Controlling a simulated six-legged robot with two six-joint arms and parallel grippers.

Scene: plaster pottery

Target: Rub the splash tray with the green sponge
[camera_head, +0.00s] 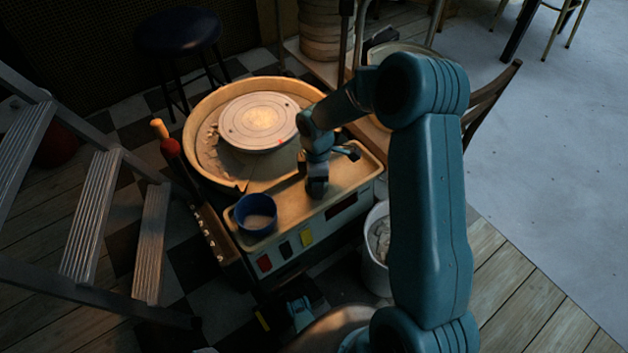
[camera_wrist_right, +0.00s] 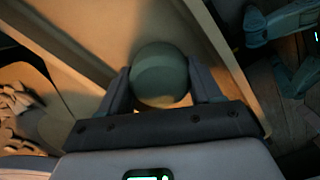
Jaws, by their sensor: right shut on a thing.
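The green sponge (camera_wrist_right: 160,76) is a rounded, dull green piece between the two fingers of my right gripper (camera_wrist_right: 160,88) in the right wrist view. The fingers are shut on its sides. In the head view my right gripper (camera_head: 317,187) points down at the tan splash tray (camera_head: 345,176) on the front of the pottery wheel. The tray's flat surface also lies behind the sponge in the wrist view (camera_wrist_right: 95,35). The sponge appears at or very near the tray; contact cannot be told. My left gripper is not in view.
A blue cup (camera_head: 256,213) stands at the tray's left end. The round basin with the wheel head (camera_head: 258,121) is behind. A white bucket (camera_head: 376,270) stands right of the wheel, a stepladder (camera_head: 93,215) left, a stool (camera_head: 178,32) behind.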

